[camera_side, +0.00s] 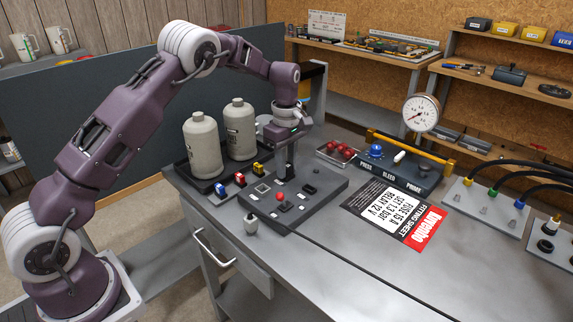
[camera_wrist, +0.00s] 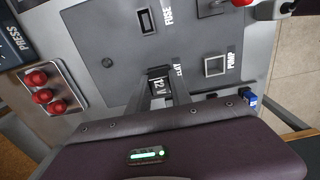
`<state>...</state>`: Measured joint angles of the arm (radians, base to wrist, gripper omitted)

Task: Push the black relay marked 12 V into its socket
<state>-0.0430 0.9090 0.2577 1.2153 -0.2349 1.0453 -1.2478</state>
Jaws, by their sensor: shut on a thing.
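The black relay marked 12 V (camera_wrist: 160,88) is between the two fingers of my gripper (camera_wrist: 159,76) in the wrist view. My gripper, shut on it, points down at the grey panel (camera_side: 255,207) in the side view, where its fingertips (camera_side: 289,174) are at the panel's back part. The relay is at the spot labelled RELAY, whose label is partly covered by a finger. The socket itself is hidden under the relay and fingers. I cannot tell whether the relay is above the socket or inside it.
The panel also bears a FUSE slot (camera_wrist: 148,22), a PUMP socket (camera_wrist: 214,66) and a red-knobbed lever (camera_side: 281,197). Two pale bottles (camera_side: 240,130) stand close left of my gripper.

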